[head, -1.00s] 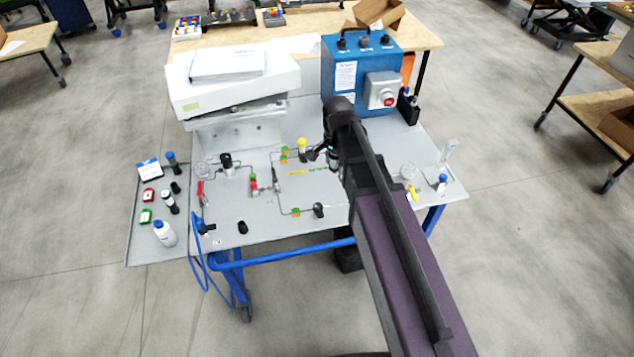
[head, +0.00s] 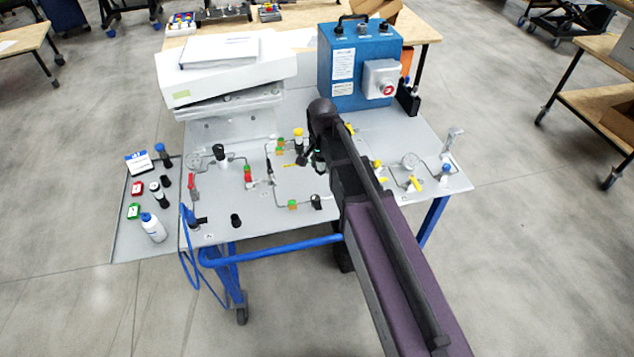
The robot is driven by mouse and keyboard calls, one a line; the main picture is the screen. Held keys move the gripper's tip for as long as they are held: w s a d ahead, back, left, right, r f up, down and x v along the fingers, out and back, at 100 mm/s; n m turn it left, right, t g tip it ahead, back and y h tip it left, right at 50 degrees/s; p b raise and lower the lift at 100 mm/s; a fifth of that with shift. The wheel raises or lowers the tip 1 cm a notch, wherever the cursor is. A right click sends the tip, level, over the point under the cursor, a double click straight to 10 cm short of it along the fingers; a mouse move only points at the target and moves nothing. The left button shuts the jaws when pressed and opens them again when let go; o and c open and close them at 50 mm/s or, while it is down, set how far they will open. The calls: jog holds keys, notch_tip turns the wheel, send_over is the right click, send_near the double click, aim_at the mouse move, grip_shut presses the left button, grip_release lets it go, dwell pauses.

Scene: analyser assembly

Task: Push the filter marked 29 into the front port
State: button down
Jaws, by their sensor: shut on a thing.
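My gripper (head: 311,160) is small in the head view and partly covered by my own dark arm. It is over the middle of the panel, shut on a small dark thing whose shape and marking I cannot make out. Behind it stands a yellow-topped fitting (head: 298,133) beside green valve blocks. In front of it, at the end of the lower pipe, a short black cylinder (head: 316,202) sits to the right of a green block (head: 292,205). No number 29 is readable, so I cannot tell which part is that filter or whether the black cylinder belongs to the front port.
A blue box (head: 342,65) and a white instrument (head: 228,80) stand at the back of the grey panel (head: 272,226). A side tray (head: 128,240) holds a white bottle (head: 153,228). A loose black cylinder (head: 236,220) stands near the front edge. Red and yellow valve handles rise from the panel.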

jog(key=shift+n, duration=0.6)
jog(key=f+b, duration=0.1)
jog(key=a+f+b, duration=0.1)
jog(key=f, duration=0.1)
jog(key=f+b, duration=0.1)
jog(key=shift+w+a+f, duration=0.25)
jog(key=shift+w+a, duration=0.05)
jog(key=shift+w, duration=0.05)
jog(key=shift+f, duration=0.1)
jog(key=shift+f+b, duration=3.15)
jog(key=shift+b, duration=0.25)
jog(key=shift+s, duration=0.1)
jog(key=shift+f+b, duration=1.15)
dwell(0.4)
jog(key=shift+c, duration=0.8)
grip_release()
jog(key=shift+r, duration=0.15)
